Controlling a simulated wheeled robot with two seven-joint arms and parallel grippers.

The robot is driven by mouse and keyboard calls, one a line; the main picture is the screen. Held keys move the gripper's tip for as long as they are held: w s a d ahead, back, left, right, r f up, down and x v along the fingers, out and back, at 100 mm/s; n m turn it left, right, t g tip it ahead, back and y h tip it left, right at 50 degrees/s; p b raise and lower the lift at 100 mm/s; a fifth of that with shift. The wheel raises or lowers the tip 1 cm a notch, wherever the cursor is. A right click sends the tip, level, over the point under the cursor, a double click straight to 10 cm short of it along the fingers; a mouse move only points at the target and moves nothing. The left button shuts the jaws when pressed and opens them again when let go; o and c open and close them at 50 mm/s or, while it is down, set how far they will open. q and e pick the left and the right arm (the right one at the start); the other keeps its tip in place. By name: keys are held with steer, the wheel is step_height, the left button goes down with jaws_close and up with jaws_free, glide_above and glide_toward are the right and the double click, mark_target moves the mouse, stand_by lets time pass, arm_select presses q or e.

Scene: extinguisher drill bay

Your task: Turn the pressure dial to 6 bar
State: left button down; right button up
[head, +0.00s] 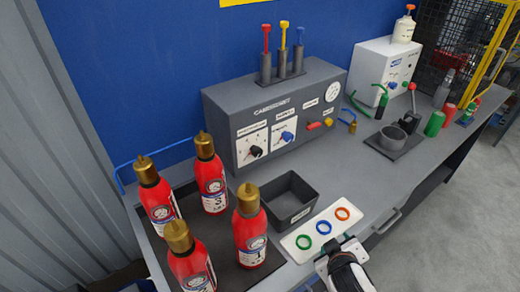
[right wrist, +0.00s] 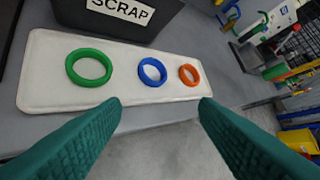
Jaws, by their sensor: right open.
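The grey console (head: 275,112) stands at the back of the bench. Its front has a black dial knob (head: 255,151) on a white scale plate at the left and a blue knob (head: 287,137) on a second plate. The labels and scale numbers are too small to read, so I cannot tell which knob is the pressure dial or its setting. My right gripper (right wrist: 160,103) is open and empty in the right wrist view, its teal fingers apart near the ring tray's front edge. In the head view its arm is at the bottom, well in front of the console. My left gripper is not in view.
Several red extinguishers (head: 250,238) stand at the left front. A dark scrap bin (head: 290,200) sits between console and white tray (head: 291,244), which holds green, blue and orange rings. A white box (head: 388,70) stands farther right.

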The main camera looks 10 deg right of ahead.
mark_target(259, 152)
steer(key=w+a+r+n+t, duration=0.1)
steer(key=w+r+n+t, duration=0.95)
steer(key=w+r, duration=0.35)
steer(key=w+a+r+n+y, duration=0.35)
steer(key=a+n+y, duration=0.45)
steer(key=n, duration=0.6)
steer(key=w+a+f+n+g, duration=0.1)
steer(key=w+f+n+g, duration=0.1)
steer(key=w+f+n, duration=0.2)
steer(key=w+f+n+g, duration=0.2)
steer(key=w+f+n, duration=0.2)
steer(key=w, duration=0.3)
steer(key=w+a+f+n+g+y, duration=0.1)
steer(key=w+f+n+g, duration=0.2)
steer(key=w+f, duration=0.3)
steer(key=shift+a+n, duration=0.35)
steer(key=shift+n, duration=0.3)
steer(key=shift+c, duration=0.5)
